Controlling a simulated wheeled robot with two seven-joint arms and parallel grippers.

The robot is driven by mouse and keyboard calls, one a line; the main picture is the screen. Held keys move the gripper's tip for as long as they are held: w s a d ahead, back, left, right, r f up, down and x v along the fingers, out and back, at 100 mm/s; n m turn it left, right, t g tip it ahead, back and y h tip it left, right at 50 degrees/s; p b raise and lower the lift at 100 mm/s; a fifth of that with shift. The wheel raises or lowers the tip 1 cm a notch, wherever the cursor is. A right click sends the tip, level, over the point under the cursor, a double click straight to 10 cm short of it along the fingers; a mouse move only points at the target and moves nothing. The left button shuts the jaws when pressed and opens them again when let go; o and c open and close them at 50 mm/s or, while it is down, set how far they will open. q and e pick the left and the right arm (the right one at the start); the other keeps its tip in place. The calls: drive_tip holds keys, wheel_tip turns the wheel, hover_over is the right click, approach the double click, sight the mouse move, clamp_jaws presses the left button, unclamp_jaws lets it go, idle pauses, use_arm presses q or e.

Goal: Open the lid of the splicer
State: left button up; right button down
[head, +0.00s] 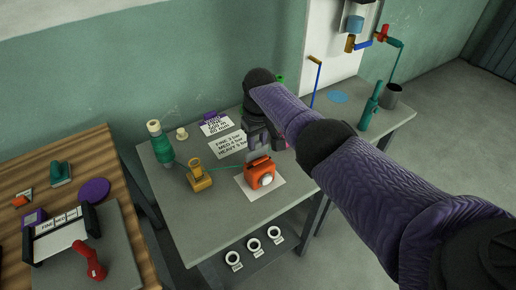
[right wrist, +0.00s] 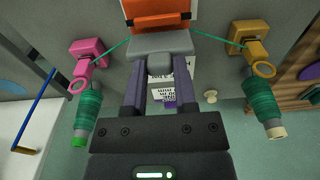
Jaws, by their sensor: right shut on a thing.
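The splicer (head: 261,174) is a small orange block with a round white spot on its front, standing on a white sheet on the grey table. Its grey lid (head: 258,151) shows at the back of the orange body, partly hidden by my gripper; it looks tilted up, though how far I cannot tell. The right wrist view shows the grey lid (right wrist: 160,43) beside the orange body (right wrist: 158,14). My right gripper (right wrist: 160,68) is shut on the lid's grey knob, its fingers on either side. My left gripper is not in view.
A green cord runs past the splicer between a yellow stand (head: 199,178) and a pink stand (right wrist: 90,52). Green spools (head: 160,145) and printed cards (head: 227,146) lie behind. A wooden table (head: 95,150) stands at left. White rings (head: 254,245) sit below.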

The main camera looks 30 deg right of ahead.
sight(258, 143)
drive_tip(key=shift+f, duration=0.15)
idle(0.3)
drive_tip(key=shift+c, duration=2)
unclamp_jaws()
drive_tip(key=shift+r, duration=0.3)
wheel_tip(258, 143, up, 10)
drive_tip(key=p, duration=0.4)
drive_tip(key=shift+s+f+p, duration=0.2)
drive_tip(key=shift+f+p, duration=0.05)
drive_tip(key=shift+p, duration=0.15)
